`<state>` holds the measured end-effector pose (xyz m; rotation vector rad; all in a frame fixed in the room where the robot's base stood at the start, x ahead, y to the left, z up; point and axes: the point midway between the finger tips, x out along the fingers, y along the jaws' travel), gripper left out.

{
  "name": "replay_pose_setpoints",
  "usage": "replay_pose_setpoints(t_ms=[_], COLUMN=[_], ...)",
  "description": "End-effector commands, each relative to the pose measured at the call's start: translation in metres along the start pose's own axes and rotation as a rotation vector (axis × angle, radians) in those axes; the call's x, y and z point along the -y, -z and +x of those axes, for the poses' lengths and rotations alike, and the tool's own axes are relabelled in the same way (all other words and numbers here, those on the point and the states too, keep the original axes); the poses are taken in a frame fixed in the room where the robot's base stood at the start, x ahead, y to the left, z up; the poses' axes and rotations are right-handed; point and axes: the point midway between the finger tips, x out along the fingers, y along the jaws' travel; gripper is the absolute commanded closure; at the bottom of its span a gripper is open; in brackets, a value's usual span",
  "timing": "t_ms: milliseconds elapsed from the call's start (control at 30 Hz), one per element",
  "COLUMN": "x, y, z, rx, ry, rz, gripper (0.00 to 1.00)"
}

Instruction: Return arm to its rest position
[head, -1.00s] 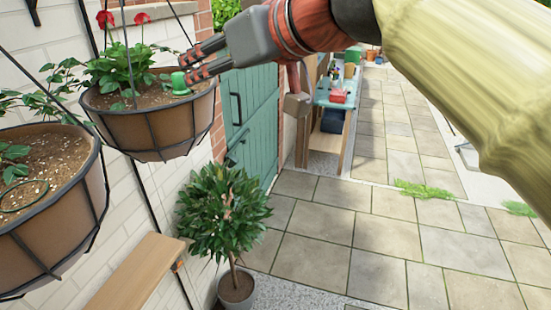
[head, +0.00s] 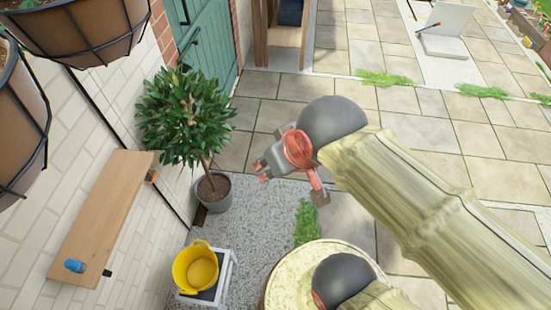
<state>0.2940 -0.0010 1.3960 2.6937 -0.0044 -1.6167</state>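My gripper (head: 261,172) is in the middle of the head view, in the air over the paving and gravel. It points left, towards the potted shrub (head: 190,118), and is apart from it. Its two short fingers stand apart with a gap between the tips. Nothing shows between them. My arm reaches in from the lower right in a pale, ribbed sleeve.
Two hanging baskets (head: 85,38) are at the upper left. A wooden shelf (head: 105,215) on the white wall holds a small blue item (head: 75,266). A yellow bucket (head: 196,268) stands below. A round pale surface (head: 290,272) lies under my arm.

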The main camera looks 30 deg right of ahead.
Motion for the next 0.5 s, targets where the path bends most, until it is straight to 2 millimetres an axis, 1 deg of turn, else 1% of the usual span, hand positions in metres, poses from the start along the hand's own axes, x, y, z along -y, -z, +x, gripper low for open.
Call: replay_pose_setpoints(t_ms=[267,367,467,500], x=[0.000,0.001,0.001,0.001], y=[0.000,-0.004,-0.011,-0.015], z=[0.001,0.008,0.022,0.029], rx=[-0.001,-0.002,-0.002,-0.002], ry=[0.001,0.002,0.002,0.002], rz=[-0.001,-0.001,-0.001,-0.001], gripper=[0.60,0.60,0.60,0.60])
